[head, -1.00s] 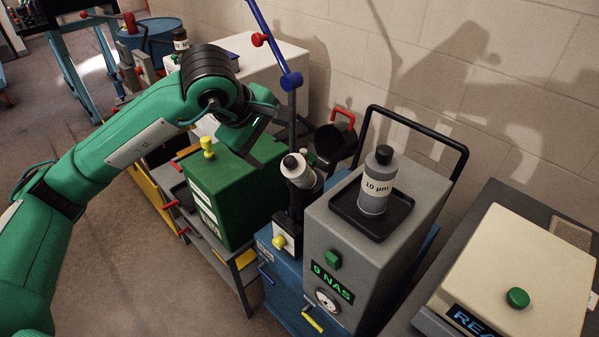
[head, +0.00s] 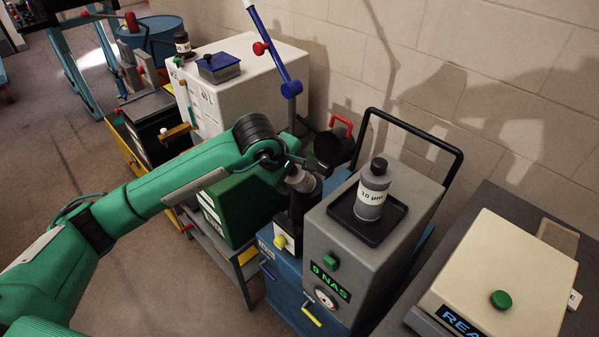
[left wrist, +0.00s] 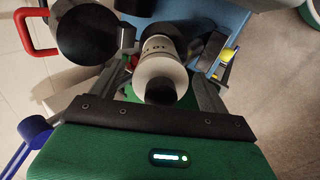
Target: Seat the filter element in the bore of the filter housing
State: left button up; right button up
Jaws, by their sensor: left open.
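A pale grey cylindrical filter element (head: 303,180) with a dark end stands tilted at the dark filter housing (head: 291,213) on the blue unit. In the left wrist view, the labelled element (left wrist: 162,75) shows end-on between my fingers. My left gripper (left wrist: 160,68) is open, with one finger on each side of the element; I cannot tell whether they touch it. The gripper and wrist partly cover the element in the head view. The bore is hidden, so how deep the element sits cannot be seen. My right gripper is not in view.
A bottle labelled 10 µm (head: 373,190) stands in a black tray on the grey unit (head: 350,245), close to the right. A round black part with a red handle (head: 341,127) is behind the housing. A blue lever (head: 272,45) rises nearby. A green box (head: 226,215) is left.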

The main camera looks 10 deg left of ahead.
pick_arm(q)
jog(key=shift+w+d+f, duration=0.1)
jog(key=shift+f, duration=0.2)
jog(key=c, duration=1.3)
jog(key=shift+o, duration=0.2)
jog(key=shift+r, duration=0.1)
notch_tip(320, 180, up, 20)
jog(key=b, duration=0.5)
jog(key=shift+b, duration=0.4)
